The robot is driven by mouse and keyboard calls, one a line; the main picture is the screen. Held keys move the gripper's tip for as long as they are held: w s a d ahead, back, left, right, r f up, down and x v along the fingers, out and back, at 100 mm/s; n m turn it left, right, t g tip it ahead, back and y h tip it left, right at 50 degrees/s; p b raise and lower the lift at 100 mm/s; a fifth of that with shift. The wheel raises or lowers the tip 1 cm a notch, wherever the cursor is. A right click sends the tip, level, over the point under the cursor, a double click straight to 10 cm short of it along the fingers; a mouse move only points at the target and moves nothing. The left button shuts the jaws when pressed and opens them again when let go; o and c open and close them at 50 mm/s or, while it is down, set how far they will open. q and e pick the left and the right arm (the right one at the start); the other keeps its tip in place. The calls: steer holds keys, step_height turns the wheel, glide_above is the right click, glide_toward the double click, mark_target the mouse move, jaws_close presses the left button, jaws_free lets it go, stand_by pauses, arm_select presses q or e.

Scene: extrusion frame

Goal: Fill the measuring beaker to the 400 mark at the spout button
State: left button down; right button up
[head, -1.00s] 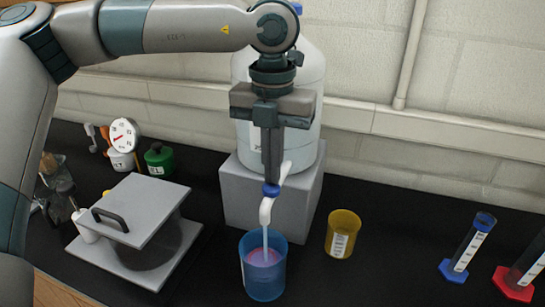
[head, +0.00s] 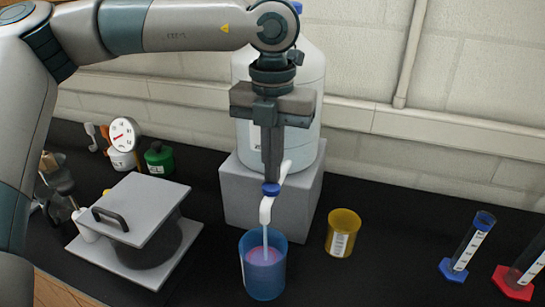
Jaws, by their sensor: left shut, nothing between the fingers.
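A blue see-through measuring beaker (head: 264,281) stands on the black bench under a white spout (head: 266,207). A thin stream runs from the spout into the beaker, and pinkish liquid shows inside. The beaker's scale faces left and its marks are too small to read. The spout has a blue button (head: 271,189) on top and belongs to a large white container (head: 309,126) on a grey block (head: 245,192). My left gripper (head: 271,180) is shut, pointing down, with its fingertips at the blue button. My right gripper is not in view.
A yellow beaker (head: 342,234) stands right of the blue one. Blue-footed (head: 470,245) and red-footed (head: 521,275) cylinders stand far right. A grey plate device with a handle (head: 135,222), a dial (head: 124,134) and a green canister (head: 159,158) are at left. The bench between yellow beaker and cylinders is clear.

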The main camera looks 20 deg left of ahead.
arm_select(q)
steer(key=shift+f, duration=0.1)
step_height(320, 180, up, 4)
steer(key=shift+w+f+p, duration=0.1)
steer(key=shift+p, duration=0.65)
step_height(320, 180, up, 10)
steer(key=b, duration=0.3)
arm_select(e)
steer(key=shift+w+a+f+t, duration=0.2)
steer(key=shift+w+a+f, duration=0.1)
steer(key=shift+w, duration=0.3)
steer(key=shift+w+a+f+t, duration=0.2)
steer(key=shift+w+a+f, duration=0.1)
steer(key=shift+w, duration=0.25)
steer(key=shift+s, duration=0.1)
